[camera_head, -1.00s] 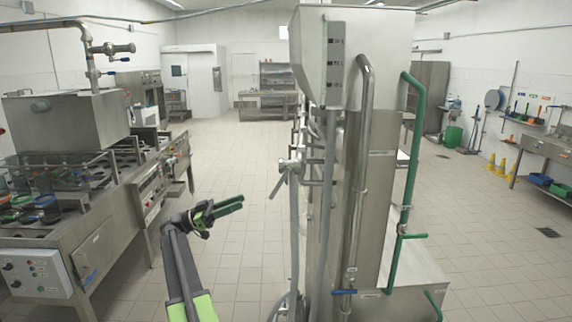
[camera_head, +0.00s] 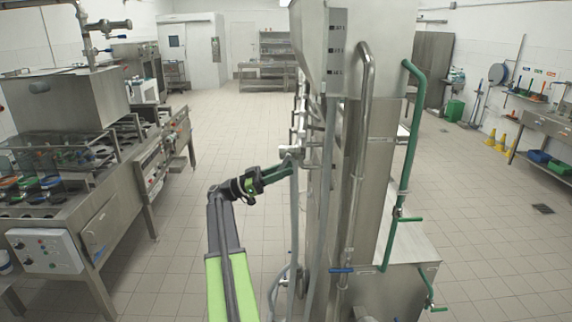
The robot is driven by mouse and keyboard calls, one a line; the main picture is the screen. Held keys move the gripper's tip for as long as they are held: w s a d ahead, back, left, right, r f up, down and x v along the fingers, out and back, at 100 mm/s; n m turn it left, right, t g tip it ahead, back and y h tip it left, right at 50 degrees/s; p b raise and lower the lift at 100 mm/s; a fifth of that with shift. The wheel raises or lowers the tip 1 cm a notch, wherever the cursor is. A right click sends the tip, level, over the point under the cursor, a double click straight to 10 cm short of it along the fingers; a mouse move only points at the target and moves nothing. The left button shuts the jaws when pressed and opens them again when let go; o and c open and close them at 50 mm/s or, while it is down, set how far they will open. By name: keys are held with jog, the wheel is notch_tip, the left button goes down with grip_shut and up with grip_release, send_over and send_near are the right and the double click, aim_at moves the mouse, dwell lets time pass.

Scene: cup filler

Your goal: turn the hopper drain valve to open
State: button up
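A steel hopper (camera_head: 312,45) tops the tall machine right of centre. On the machine's left side, a metal valve (camera_head: 290,153) sits at mid height above a grey hose. A blue lever valve (camera_head: 341,270) is low on the pipe at the front. Green-handled valves (camera_head: 408,219) are on the green pipe at the right. No readable label shows which one is the hopper drain valve. My gripper (camera_head: 284,170), with green fingers, reaches right and overlaps the metal valve and hose in the picture. I cannot tell whether it touches them, or how far apart the fingers are.
A steel filling line (camera_head: 80,215) with coloured items and a control box (camera_head: 45,251) runs along the left. The tiled floor (camera_head: 215,130) between it and the machine is clear. Grey hoses (camera_head: 293,225) hang beside the machine near my arm.

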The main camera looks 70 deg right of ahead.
jog(key=shift+s+d+r, duration=0.1)
jog(key=shift+s, duration=0.15)
grip_shut()
jog(key=shift+r, duration=0.1)
dwell(1.2)
